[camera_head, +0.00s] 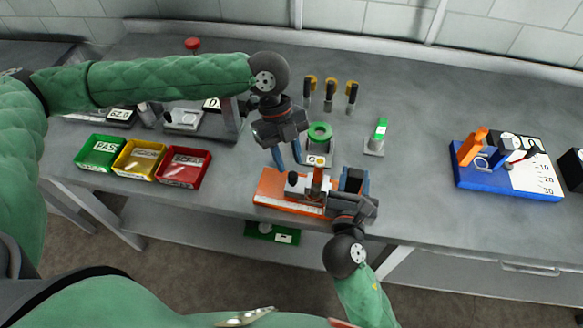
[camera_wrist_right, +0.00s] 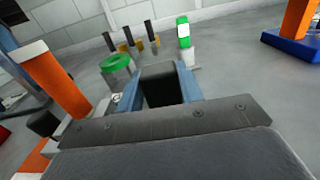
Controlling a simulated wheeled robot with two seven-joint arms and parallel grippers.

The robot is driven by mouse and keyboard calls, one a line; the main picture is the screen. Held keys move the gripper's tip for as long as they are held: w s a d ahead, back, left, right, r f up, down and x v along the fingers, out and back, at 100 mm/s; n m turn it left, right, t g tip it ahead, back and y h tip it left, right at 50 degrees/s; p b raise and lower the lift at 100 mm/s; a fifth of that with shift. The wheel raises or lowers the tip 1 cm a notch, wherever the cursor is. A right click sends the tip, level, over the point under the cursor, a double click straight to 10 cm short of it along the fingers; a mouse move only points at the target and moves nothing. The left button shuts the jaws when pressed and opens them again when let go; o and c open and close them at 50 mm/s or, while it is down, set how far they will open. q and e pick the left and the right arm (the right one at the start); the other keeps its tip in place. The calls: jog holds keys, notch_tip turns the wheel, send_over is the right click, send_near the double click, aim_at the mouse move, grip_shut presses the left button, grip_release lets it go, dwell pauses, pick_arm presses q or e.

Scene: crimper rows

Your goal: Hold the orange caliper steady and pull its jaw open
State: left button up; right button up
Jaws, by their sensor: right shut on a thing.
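The orange caliper (camera_head: 268,190) lies near the table's front edge, with a pale beam, a black knob (camera_head: 293,178) at its left and an upright orange jaw (camera_head: 318,182). The upright jaw also shows at the left of the right wrist view (camera_wrist_right: 52,82). My right gripper (camera_head: 354,181) is at the caliper's right end. In the right wrist view its blue fingers are shut on a black block (camera_wrist_right: 160,90), to the right of the upright jaw. My left gripper (camera_head: 287,157) points down above the caliper's left part, fingers apart and empty, just above the black knob.
A stand with a green ring (camera_head: 320,132) is close behind the caliper. Several yellow-and-black upright tools (camera_head: 329,92) and a green-topped block (camera_head: 379,133) stand farther back. Green, yellow and red (camera_head: 184,167) trays are at left. A blue-based gauge (camera_head: 500,185) is at right.

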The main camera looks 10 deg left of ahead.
aim_at(292, 174)
pick_arm(q)
jog(key=shift+x, duration=1.95)
grip_shut()
